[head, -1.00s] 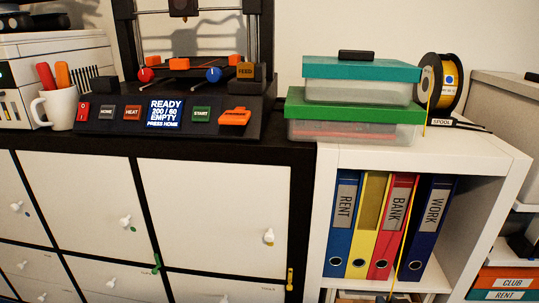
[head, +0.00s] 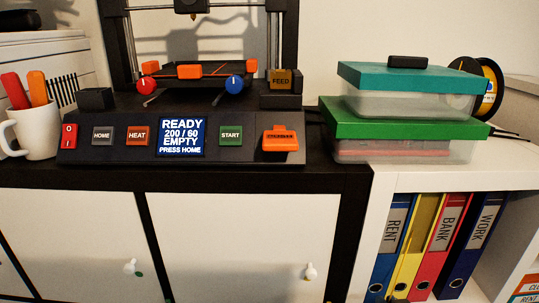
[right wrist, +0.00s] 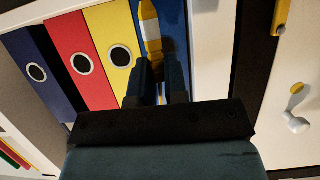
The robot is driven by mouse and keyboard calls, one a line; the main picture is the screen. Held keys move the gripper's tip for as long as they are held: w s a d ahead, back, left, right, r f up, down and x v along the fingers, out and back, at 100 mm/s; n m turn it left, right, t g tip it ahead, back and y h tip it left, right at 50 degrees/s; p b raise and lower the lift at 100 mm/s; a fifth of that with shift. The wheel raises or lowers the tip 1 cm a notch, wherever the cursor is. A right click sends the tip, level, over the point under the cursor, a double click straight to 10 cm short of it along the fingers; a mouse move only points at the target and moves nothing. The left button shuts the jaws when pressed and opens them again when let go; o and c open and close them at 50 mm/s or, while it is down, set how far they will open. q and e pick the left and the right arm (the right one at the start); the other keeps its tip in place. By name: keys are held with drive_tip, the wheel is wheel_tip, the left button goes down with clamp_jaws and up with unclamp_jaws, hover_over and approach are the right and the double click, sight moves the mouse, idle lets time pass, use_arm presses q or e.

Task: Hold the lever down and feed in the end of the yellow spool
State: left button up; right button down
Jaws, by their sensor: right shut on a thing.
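The yellow spool (head: 489,88) stands at the right on the white shelf, partly hidden behind the stacked boxes. The printer (head: 180,150) carries an orange lever-like tab (head: 281,138) at the right end of its front panel, and a tan block marked FEED (head: 285,80) stands above it. The display reads READY, EMPTY, PRESS HOME. My right gripper (right wrist: 157,72) is in the right wrist view, in front of the binders. My left gripper is out of view.
Clear boxes with a teal lid (head: 430,78) and a green lid (head: 390,122) stand right of the printer. Several binders (head: 430,240) fill the shelf below. A white mug (head: 35,130) stands at the left. Cabinet knobs (head: 310,272) stick out in front.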

drive_tip(key=shift+w+a, duration=0.2)
drive_tip(key=shift+a, duration=0.1)
drive_tip(key=shift+s+d, duration=0.15)
drive_tip(key=shift+d, duration=0.1)
